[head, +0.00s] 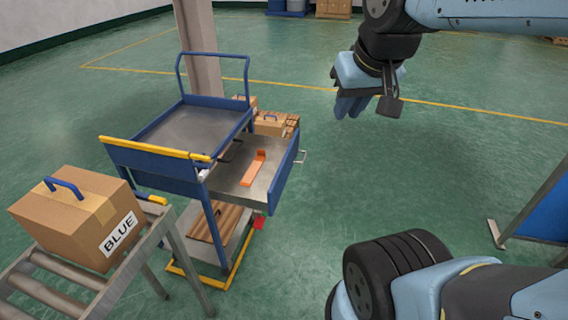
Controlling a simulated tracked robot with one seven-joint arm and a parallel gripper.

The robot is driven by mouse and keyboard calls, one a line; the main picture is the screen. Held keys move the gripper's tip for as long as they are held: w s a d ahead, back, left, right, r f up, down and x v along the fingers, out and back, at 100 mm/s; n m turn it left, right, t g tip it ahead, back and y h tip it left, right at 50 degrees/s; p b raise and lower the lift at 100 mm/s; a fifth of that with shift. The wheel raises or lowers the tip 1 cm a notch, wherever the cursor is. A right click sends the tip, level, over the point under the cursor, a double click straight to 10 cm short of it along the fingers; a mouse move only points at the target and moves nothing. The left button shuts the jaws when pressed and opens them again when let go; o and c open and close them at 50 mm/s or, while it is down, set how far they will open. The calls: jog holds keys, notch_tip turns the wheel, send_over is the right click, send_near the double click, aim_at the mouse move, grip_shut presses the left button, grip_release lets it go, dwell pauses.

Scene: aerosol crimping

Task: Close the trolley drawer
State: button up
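The blue trolley (155,170) stands left of centre, with a grey top tray, a yellow front bar and a blue push handle at its back. Its drawer (286,170) is pulled out to the right, showing a grey floor. A metal handle (302,157) is on the drawer's outer right face. An orange object (254,168) lies in the drawer. My gripper (369,104) hangs to the upper right of the drawer, apart from it and touching nothing visible. Its fingers are partly hidden, so I cannot tell whether it is open or shut.
A roller conveyor (52,268) at the lower left bears a carton labelled BLUE (75,218). Cartons (270,124) stand behind the drawer, near a pillar (198,60). A blue panel on a metal stand (545,215) is at the right edge. Green floor right of the drawer is clear.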

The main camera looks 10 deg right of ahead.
jog(key=w+f+m+g+y, duration=0.1)
jog(key=w+f, duration=0.2)
jog(key=w, duration=0.1)
jog(key=w+f+m+g+y, duration=0.1)
jog(key=w+f+m+g, duration=0.1)
jog(key=w+f, duration=0.1)
jog(key=w+f+m+g+y, duration=0.1)
jog(key=w+f+g+y, duration=0.1)
jog(key=w+f, duration=0.1)
jog(key=shift+w+a+f+m, duration=0.1)
jog(key=shift+w+a+m, duration=0.1)
jog(key=shift+w, duration=0.25)
jog(key=shift+w+a+m, duration=0.1)
jog(key=shift+w+a, duration=0.05)
jog(key=shift+w, duration=0.25)
grip_shut()
jog(key=w+d+f+m+g+y, duration=0.25)
jog(key=w+f+m+y, duration=0.3)
jog(key=w+f, duration=0.45)
jog(key=w+d+f+m+t+y, duration=0.2)
jog(key=w+d+f+m+y, duration=0.1)
jog(key=f, duration=0.4)
jog(key=w+d+f+m+t+y, duration=0.2)
jog(key=d+f+m+t, duration=0.1)
jog(key=f, duration=0.5)
jog(key=m+t+y, duration=0.1)
jog(key=m+t, duration=0.5)
jog(key=m, duration=0.2)
send_near(284, 175)
jog(key=x, duration=0.7)
